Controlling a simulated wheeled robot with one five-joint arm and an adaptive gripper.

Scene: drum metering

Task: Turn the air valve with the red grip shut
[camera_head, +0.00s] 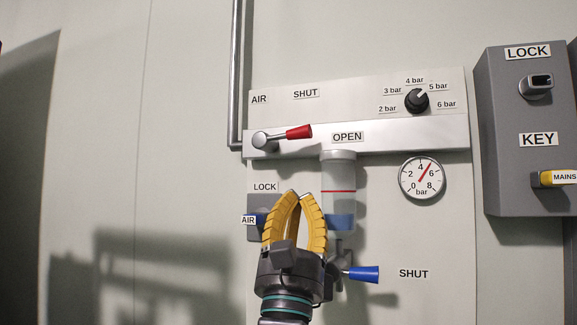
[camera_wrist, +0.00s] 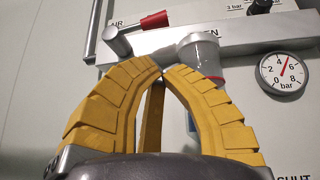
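The air valve's red grip (camera_head: 298,132) is at the end of a short metal lever on the panel's grey rail. The lever points right and slightly up from its pivot (camera_head: 262,141), towards the OPEN label (camera_head: 347,137). The SHUT label (camera_head: 305,93) is above the grip. The red grip also shows at the top of the wrist view (camera_wrist: 155,20). My gripper (camera_head: 298,196) has yellow fingers pointing up, below the red grip and apart from it. Its fingertips come together with nothing seen between them. They also meet in the wrist view (camera_wrist: 165,67).
A clear cylinder (camera_head: 338,180) with a red line hangs just behind and right of my fingers. A blue-handled valve (camera_head: 362,273) is at lower right. A gauge (camera_head: 422,178), a black knob (camera_head: 416,100) and a grey lock box (camera_head: 528,130) are farther right. A pipe (camera_head: 236,80) runs down at left.

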